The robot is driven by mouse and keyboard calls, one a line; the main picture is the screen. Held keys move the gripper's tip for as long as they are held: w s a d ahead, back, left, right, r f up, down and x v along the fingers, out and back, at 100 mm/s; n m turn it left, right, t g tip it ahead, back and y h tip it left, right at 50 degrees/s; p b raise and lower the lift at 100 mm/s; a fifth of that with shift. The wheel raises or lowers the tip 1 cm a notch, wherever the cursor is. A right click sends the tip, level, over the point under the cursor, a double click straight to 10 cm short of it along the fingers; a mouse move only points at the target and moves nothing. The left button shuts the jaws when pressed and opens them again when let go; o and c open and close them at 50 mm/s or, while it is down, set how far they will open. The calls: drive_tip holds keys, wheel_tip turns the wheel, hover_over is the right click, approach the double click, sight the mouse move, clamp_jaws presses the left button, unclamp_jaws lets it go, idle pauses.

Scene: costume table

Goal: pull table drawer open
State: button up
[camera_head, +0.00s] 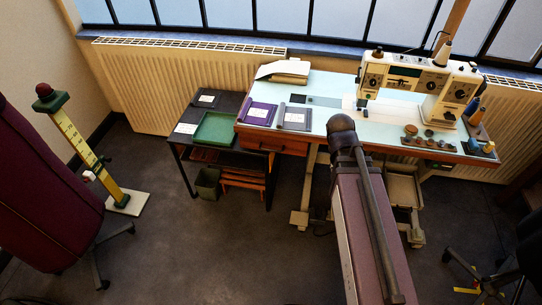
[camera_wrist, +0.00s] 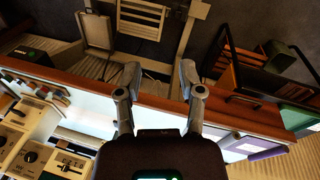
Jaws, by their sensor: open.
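The costume table (camera_head: 330,103) has a pale blue top with a wooden edge. Its orange-brown drawer (camera_head: 285,146) sits under the left part of the top and looks closed; a small dark handle shows on its front. In the wrist view, which looks upside down, the drawer front (camera_wrist: 232,108) is right of my gripper (camera_wrist: 160,76). My gripper is open and empty, with its fingers apart over the table's front edge and not touching the drawer. In the head view my arm hides the gripper.
A sewing machine (camera_head: 418,82) and spools stand on the table's right side. Books (camera_head: 258,113) lie on its left. A low dark side table (camera_head: 213,103) with a green tray (camera_head: 215,130) adjoins at left. A maroon dress form (camera_head: 40,205) stands far left. Floor ahead of the drawer is clear.

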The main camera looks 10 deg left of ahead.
drive_tip(key=w+a+f+n+t+h+b, duration=0.3)
drive_tip(key=w+a+f+b, duration=0.25)
drive_tip(key=f+b, duration=0.3)
drive_tip(key=n+t+h+b, duration=0.2)
drive_tip(key=n+t+b, duration=0.75)
drive_tip(key=b, duration=1.15)
approach(271, 150)
drive_tip(key=s+a, duration=0.2)
drive_tip(key=s, duration=0.1)
drive_tip(key=shift+d+m+t, duration=0.1)
drive_tip(key=shift+m+t, duration=0.15)
drive_tip(key=shift+t, duration=0.1)
drive_tip(key=shift+w+d+f, duration=0.1)
drive_tip(key=shift+w+f, duration=0.05)
drive_tip(key=b+x, duration=0.3)
drive_tip(key=x, duration=1)
drive_tip(key=shift+w+d, duration=0.1)
drive_tip(key=shift+w, duration=0.1)
clamp_jaws()
